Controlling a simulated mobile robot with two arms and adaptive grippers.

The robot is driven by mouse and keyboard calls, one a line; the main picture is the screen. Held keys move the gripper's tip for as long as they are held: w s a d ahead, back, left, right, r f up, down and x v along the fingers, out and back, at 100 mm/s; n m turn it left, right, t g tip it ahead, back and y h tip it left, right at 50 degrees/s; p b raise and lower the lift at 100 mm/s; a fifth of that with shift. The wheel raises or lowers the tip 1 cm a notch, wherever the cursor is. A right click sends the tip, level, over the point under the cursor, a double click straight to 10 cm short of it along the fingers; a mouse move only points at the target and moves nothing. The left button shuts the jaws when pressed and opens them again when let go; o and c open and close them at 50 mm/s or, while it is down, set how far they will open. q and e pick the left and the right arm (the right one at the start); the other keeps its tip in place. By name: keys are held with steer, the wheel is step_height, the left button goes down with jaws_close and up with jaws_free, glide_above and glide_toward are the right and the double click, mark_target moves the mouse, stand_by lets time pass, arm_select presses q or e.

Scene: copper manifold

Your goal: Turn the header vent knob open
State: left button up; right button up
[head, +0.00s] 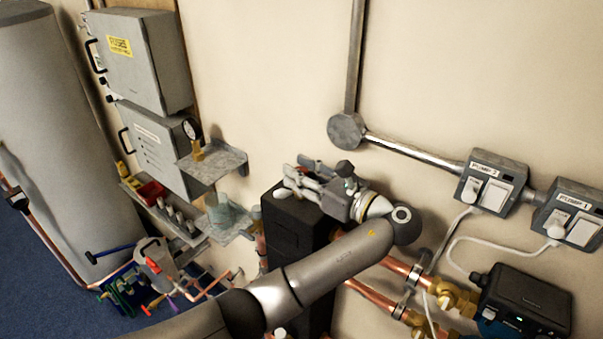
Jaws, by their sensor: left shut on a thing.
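The black block-shaped header (296,234) stands against the wall at the middle of the head view. My left gripper (288,186) is over the top of this header, its fingers pointing left. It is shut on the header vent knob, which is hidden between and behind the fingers. I cannot tell how far the knob is turned. My left arm crosses in front of the header's lower part and hides it. My right gripper is not in view.
Copper pipes with brass valves (456,299) run right of the header. A black pump box (525,302) and two switched sockets (493,183) are at the right. A grey shelf (215,163) and wall cabinets (138,57) are at the left. A grey tank (50,130) stands far left.

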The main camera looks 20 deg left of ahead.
arm_select(q)
steer(key=shift+r, duration=0.2)
steer(key=o, duration=1)
steer(key=shift+f, duration=0.1)
step_height(320, 180, up, 10)
steer(key=shift+f, duration=0.1)
